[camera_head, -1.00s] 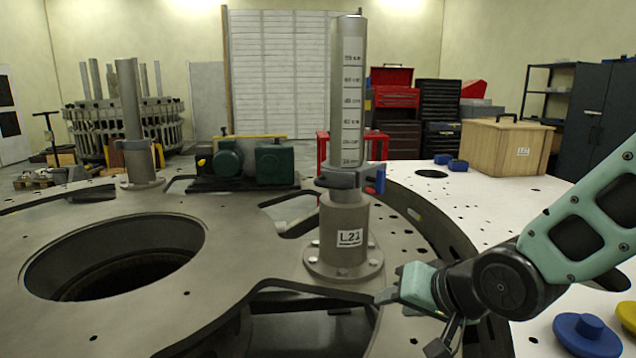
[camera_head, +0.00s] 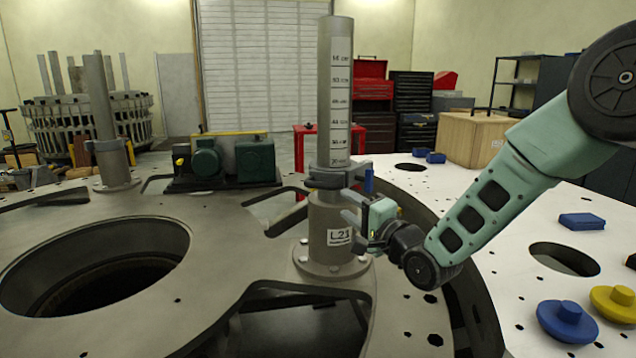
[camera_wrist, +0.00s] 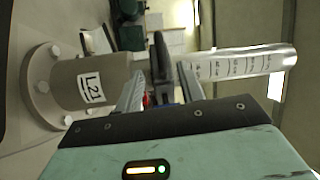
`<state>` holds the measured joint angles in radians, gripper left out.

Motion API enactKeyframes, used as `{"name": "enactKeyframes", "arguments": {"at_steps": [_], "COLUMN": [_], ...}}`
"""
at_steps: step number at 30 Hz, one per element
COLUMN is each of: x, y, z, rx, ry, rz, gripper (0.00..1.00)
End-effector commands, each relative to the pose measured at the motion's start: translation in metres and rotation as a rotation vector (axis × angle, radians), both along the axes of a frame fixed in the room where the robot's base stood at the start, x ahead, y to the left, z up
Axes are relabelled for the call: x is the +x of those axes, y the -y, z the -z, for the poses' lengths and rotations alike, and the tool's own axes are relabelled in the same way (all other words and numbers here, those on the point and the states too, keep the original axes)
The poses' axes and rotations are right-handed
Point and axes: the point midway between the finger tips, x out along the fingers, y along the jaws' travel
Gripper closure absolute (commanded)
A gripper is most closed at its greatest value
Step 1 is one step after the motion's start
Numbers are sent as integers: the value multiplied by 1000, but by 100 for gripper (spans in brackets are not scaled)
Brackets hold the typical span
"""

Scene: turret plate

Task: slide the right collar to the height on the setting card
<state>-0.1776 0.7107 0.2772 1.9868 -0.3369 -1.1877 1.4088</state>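I cannot make out a setting card.
A left post (camera_head: 100,100) carries its own collar. A large round hole (camera_head: 95,265) opens in the plate. A green motor unit (camera_head: 225,160) stands behind. Blue and yellow knobs (camera_head: 567,320) and a wooden box (camera_head: 475,138) are on the white surface at right.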

Motion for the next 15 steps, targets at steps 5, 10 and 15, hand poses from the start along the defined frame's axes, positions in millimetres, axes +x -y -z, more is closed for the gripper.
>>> {"name": "enactKeyframes", "arguments": {"at_steps": [5, 10, 15], "x": [29, 55, 76], "y": [-25, -46, -63], "z": [-7, -10, -12], "rx": [0, -2, -2], "ry": [1, 1, 0], "rz": [-1, -1, -1], "gripper": [61, 61, 61]}}
